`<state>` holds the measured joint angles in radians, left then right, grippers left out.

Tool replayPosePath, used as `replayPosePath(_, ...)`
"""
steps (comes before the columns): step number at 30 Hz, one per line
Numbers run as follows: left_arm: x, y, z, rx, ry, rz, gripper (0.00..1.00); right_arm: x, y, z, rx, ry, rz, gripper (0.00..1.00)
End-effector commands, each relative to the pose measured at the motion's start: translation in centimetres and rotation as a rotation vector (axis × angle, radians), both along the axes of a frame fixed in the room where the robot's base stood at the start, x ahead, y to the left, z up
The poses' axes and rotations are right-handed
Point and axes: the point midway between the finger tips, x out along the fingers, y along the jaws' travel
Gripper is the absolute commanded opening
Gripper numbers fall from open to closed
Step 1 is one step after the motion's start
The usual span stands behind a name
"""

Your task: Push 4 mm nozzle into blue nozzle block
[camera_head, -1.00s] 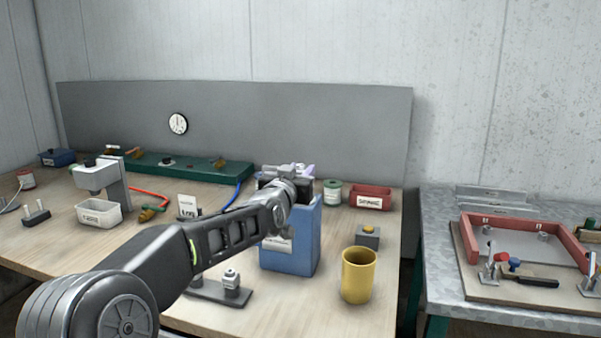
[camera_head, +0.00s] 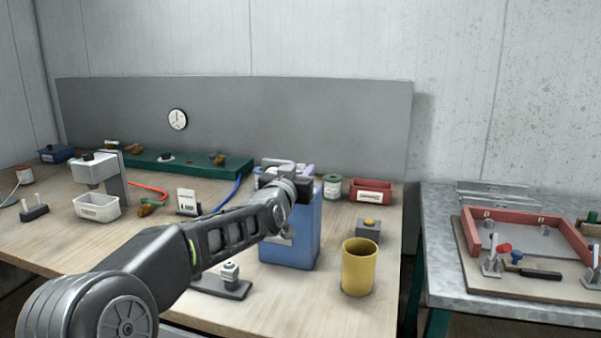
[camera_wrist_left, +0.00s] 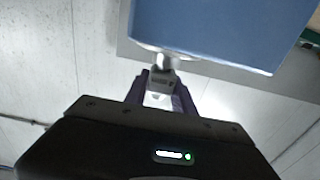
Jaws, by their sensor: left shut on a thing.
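The blue nozzle block (camera_head: 305,240) stands upright on the wooden table, partly covered by my left arm. In the left wrist view the blue block (camera_wrist_left: 210,30) fills the top of the picture. My left gripper (camera_head: 286,170) is at the block's top, and its fingers are hard to make out there. In the left wrist view my left gripper (camera_wrist_left: 161,92) is shut on a small grey nozzle (camera_wrist_left: 163,77). The nozzle's narrow end points at the block's edge and looks close to or touching it; I cannot tell how far in it sits. My right gripper is out of view.
A yellow cup (camera_head: 358,268) and a grey button box (camera_head: 368,230) stand right of the block. A red bin (camera_head: 371,189) and a green-rimmed can (camera_head: 332,186) are behind. A small dark stand (camera_head: 222,285) sits near the front edge.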

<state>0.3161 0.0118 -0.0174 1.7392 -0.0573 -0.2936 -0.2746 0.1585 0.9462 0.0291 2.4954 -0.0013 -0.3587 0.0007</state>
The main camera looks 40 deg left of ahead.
Motion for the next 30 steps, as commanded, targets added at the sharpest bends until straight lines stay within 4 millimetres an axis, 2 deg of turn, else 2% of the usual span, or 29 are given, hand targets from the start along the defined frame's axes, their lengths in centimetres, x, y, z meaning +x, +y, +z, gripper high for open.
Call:
replayPosePath(1, 0.0, 0.0, -0.2, 0.0, -0.001, 0.0, 0.0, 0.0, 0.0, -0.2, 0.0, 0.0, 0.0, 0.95)
replayPosePath(2, 0.0, 0.0, -0.1, 0.0, -0.001, 0.0, 0.31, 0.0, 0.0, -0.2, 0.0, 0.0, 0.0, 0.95)
replayPosePath(11, 0.0, 0.0, -0.1, 0.0, 0.0, 0.0, 0.56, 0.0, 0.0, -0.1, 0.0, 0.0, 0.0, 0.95)
replayPosePath(22, -0.4, -0.2, -0.2, 0.0, 0.001, 0.0, 0.56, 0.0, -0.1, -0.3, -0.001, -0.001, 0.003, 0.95)
replayPosePath(26, -1.9, -0.6, -0.1, 0.0, -0.001, 0.0, 0.56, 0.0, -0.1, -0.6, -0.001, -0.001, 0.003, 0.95)
replayPosePath(30, -4.1, -1.4, -0.1, 0.001, -0.002, 0.0, 0.56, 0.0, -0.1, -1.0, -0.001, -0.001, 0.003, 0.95)
